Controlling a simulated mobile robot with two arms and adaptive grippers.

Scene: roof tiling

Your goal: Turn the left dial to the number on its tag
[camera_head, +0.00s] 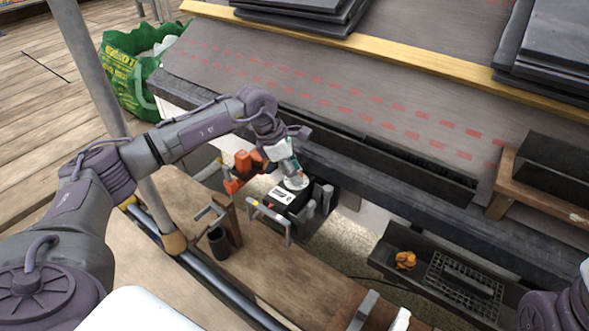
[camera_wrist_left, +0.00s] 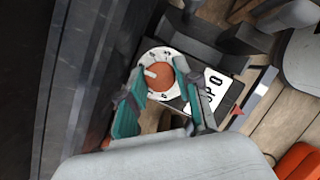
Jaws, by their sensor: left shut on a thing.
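My left gripper (camera_head: 292,176) reaches down to a small black box (camera_head: 298,215) below the roof edge. A white dial with marks around its rim (camera_head: 299,183) sits on this box. In the left wrist view my left gripper (camera_wrist_left: 161,73) has its two teal fingers on either side of the dial's reddish-brown knob (camera_wrist_left: 160,80), shut on it. The dial's white ring (camera_wrist_left: 145,62) shows small figures, too blurred to read, and a pale pointer mark lies on the knob. A white tag with black characters (camera_wrist_left: 212,88) lies beside the dial, partly covered by a finger. My right gripper is out of view.
Grey clamp-like bars (camera_head: 270,213) stand in front of the box, with an orange tool (camera_head: 242,162) to its left. A black cup (camera_head: 219,242) stands on the wooden boards. A dark tray (camera_head: 440,280) holds an orange item (camera_head: 405,260). The roof edge (camera_head: 390,190) runs close behind.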

